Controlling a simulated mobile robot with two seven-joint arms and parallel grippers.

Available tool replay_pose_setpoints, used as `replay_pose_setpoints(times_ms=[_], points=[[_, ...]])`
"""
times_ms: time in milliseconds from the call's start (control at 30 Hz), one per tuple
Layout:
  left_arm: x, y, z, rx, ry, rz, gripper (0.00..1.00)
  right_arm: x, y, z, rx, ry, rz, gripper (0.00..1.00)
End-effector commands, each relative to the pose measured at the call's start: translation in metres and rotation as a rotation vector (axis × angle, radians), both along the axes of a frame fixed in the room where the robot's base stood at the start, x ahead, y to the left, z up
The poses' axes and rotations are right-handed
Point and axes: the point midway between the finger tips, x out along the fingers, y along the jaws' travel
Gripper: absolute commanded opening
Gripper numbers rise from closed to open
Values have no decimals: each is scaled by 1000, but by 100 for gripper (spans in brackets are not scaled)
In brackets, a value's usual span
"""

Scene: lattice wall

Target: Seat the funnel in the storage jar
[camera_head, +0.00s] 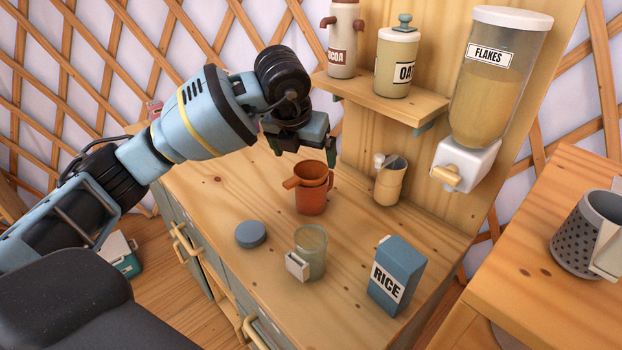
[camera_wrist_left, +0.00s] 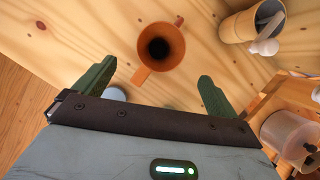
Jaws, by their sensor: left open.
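The orange funnel (camera_head: 314,172) is upright on the worktop, its wide mouth up and a flat tab sticking out to the left. It seems to rest in an orange cup-like body; I cannot tell exactly where one ends. In the left wrist view the funnel (camera_wrist_left: 171,62) shows from above with a dark hole inside. The storage jar (camera_head: 312,262) is clear greenish glass, open on top, with a blank white tag, nearer the front. My left gripper (camera_head: 303,148) is open and empty above the funnel, its green fingers (camera_wrist_left: 156,78) apart. My right gripper is not in view.
A blue-grey lid (camera_head: 251,234) lies left of the jar. A blue RICE box (camera_head: 396,277) stands to its right. A beige canister with a scoop (camera_head: 390,184) stands behind. A shelf (camera_head: 385,100) and a FLAKES dispenser (camera_head: 487,100) overhang the back.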

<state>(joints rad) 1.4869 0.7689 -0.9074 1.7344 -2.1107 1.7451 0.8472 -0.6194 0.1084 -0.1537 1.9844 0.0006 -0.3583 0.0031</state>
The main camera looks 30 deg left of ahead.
Motion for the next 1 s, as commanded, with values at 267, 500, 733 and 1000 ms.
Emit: replay_pose_setpoints(times_ms=[267,500,733,1000], points=[[6,1,-14,1,1,-1,96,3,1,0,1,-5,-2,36],[18,3,-40,1,3,0,96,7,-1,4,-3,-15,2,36],[26,3,-59,0,1,-1,96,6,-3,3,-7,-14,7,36],[27,4,-60,0,0,-1,91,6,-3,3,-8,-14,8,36]])
